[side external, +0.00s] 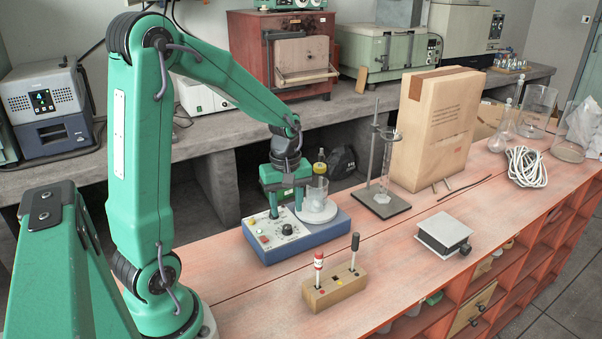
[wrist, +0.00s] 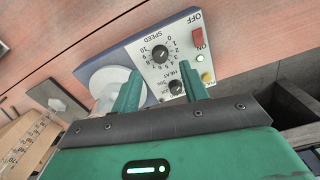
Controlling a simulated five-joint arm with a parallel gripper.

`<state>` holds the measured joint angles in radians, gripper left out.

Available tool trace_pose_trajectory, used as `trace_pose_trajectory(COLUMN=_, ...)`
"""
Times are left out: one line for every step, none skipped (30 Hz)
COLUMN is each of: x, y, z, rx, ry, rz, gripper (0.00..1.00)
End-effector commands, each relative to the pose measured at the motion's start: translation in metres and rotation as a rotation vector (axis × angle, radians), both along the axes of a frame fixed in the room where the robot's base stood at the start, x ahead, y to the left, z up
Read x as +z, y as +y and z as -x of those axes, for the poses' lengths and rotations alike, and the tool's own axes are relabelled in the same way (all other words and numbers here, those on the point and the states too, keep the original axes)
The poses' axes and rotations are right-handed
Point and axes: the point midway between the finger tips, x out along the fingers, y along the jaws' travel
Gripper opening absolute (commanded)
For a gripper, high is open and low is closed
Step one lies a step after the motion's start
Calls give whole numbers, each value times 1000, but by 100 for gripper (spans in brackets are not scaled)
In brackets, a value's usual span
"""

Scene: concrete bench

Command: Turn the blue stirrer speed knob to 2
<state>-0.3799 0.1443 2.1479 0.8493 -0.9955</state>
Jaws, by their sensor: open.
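The blue stirrer (side external: 305,240) stands on the red bench with a pale control panel and a round white plate (side external: 318,211). Its black speed knob (side external: 287,229) also shows in the wrist view (wrist: 160,53), ringed by printed numbers under the word SPEED; its exact setting is too small to read. A second black knob, marked HEAT (wrist: 176,87), sits closer to my gripper in the wrist view. My gripper (side external: 286,212) points down over the panel, open and empty. In the wrist view its fingertips (wrist: 160,68) are apart, with the speed knob just beyond them.
A red switch (wrist: 197,38) and a green light (wrist: 199,58) are on the panel. A wooden block with two upright tools (side external: 335,289) stands in front. A retort stand (side external: 383,203) is to the right.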

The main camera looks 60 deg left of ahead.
Motion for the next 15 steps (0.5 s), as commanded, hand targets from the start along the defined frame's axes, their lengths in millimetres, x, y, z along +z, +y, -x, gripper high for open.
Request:
trace_pose_trajectory(x=-7, y=0, z=1, rx=0, ry=4, rz=1, gripper=44)
trace_pose_trajectory(x=-11, y=-1, z=1, rx=0, ry=5, rz=2, gripper=44)
trace_pose_trajectory(x=-16, y=0, z=1, rx=-1, ry=3, rz=1, gripper=44)
trace_pose_trajectory(x=-20, y=0, z=1, rx=-1, ry=4, rz=1, gripper=44)
trace_pose_trajectory(x=-24, y=0, z=1, rx=-1, ry=4, rz=1, gripper=44)
trace_pose_trajectory(x=-29, y=0, z=1, rx=-1, ry=4, rz=1, gripper=44)
trace_pose_trajectory(x=-32, y=0, z=1, rx=-1, ry=4, rz=1, gripper=44)
trace_pose_trajectory(x=-36, y=0, z=1, rx=-1, ry=3, rz=1, gripper=44)
trace_pose_trajectory(x=-40, y=0, z=1, rx=-1, ry=5, rz=2, gripper=44)
trace_pose_trajectory(x=-42, y=0, z=1, rx=-1, ry=3, rz=1, gripper=44)
trace_pose_trajectory(x=-45, y=0, z=1, rx=-1, ry=2, rz=1, gripper=44)
trace_pose_trajectory(x=-48, y=0, z=1, rx=-1, ry=2, rz=2, gripper=44)
trace_pose_trajectory(x=-50, y=0, z=1, rx=-1, ry=2, rz=2, gripper=44)
trace_pose_trajectory(x=-52, y=0, z=1, rx=-1, ry=2, rz=1, gripper=44)
trace_pose_trajectory(x=-54, y=0, z=0, rx=-1, ry=1, rz=1, gripper=44)
